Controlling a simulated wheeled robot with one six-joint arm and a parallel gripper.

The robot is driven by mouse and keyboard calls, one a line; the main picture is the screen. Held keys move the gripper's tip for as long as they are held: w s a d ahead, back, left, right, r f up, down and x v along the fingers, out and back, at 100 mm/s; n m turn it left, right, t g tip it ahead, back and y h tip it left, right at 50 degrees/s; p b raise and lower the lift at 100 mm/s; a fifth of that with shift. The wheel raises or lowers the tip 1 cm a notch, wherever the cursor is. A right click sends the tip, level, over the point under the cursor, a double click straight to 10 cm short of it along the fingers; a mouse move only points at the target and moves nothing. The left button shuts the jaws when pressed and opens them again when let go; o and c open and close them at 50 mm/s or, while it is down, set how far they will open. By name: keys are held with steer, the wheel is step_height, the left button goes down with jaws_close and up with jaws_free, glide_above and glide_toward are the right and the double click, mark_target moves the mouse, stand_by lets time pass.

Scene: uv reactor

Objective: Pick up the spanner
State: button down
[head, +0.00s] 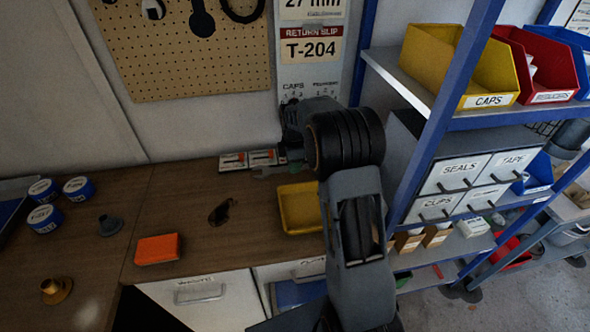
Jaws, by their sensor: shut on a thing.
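The grey spanner (267,172) shows at the back of the wooden bench, just in front of the small white and orange packs. Its open jaw end points left, and its right part runs behind my arm. My gripper (294,164) is at the spanner's right part, low over the back of the bench, and is shut on it. My arm links hide most of the fingers and the far end of the spanner. I cannot tell whether the spanner is clear of the bench top.
A yellow tray (298,210) is close in front of the gripper. An orange box (158,249) and a dark object (220,212) lie to the left. A blue-framed shelf (431,150) with bins stands close on the right. The pegboard (185,50) is behind.

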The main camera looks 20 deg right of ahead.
steer(key=s+a+r+b, duration=0.2)
steer(key=s+a+r, duration=0.3)
steer(key=s, duration=0.4)
steer(key=shift+s+a+r, duration=0.25)
steer(key=shift+a+r, duration=0.15)
steer(key=shift+r, duration=0.4)
